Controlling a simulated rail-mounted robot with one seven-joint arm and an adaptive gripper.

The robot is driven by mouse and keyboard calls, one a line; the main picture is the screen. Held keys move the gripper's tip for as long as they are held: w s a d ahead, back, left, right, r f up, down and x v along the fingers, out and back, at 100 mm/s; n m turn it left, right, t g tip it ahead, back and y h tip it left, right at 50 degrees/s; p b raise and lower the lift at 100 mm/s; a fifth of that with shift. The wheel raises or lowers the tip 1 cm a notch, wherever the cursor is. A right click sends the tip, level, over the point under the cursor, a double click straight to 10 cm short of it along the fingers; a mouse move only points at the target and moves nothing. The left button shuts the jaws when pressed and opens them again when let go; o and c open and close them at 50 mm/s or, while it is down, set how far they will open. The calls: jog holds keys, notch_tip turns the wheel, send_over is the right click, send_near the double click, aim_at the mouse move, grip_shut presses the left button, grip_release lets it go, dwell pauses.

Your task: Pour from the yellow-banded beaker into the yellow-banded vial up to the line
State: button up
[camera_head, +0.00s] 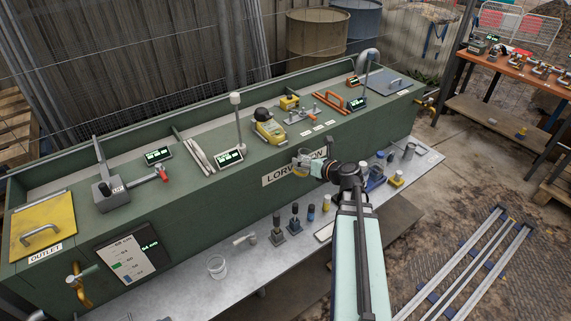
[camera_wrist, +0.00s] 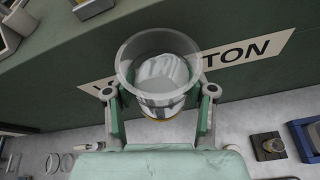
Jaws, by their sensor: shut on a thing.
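The yellow-banded beaker (camera_head: 301,160) is clear glass, held up in front of the green tank wall. In the wrist view, the beaker (camera_wrist: 158,62) sits between the fingers, its mouth toward the camera and a yellow edge low on it. My gripper (camera_head: 312,168) is shut around its sides; it also shows in the wrist view (camera_wrist: 160,108). The beaker is well above the bench; I cannot tell its liquid level. Several small dark-capped bottles stand on the bench below, one with a yellowish part (camera_head: 326,204). I cannot tell which is the yellow-banded vial, and no fill line is visible.
The green tank (camera_head: 215,195) with its lettered sign runs behind the beaker. The bench between cup and bottles is partly clear.

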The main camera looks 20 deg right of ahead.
jog(key=s+d+f+m+h+b, duration=0.2)
jog(key=d+f+m+h, duration=0.4)
jog(key=d+f, duration=0.6)
jog(key=shift+s+d+f+m+h+b, duration=0.3)
jog(key=shift+h+b, duration=0.15)
jog(key=shift+h, duration=0.05)
jog(key=shift+m+t+y, duration=0.4)
jog(key=shift+m+y, duration=0.1)
jog(key=shift+m, duration=0.4)
jog(key=f+b, duration=0.2)
jog(key=f, duration=0.1)
jog(key=f+b, duration=0.2)
jog(key=shift+a, duration=0.25)
jog(key=shift+a+r+m, duration=0.1)
jog(key=shift+r+m, duration=0.1)
jog(key=shift+m, duration=0.2)
jog(key=shift+f, duration=0.25)
jog(key=shift+w+f, duration=0.2)
jog(key=shift+f, duration=0.2)
jog(key=shift+r, duration=0.2)
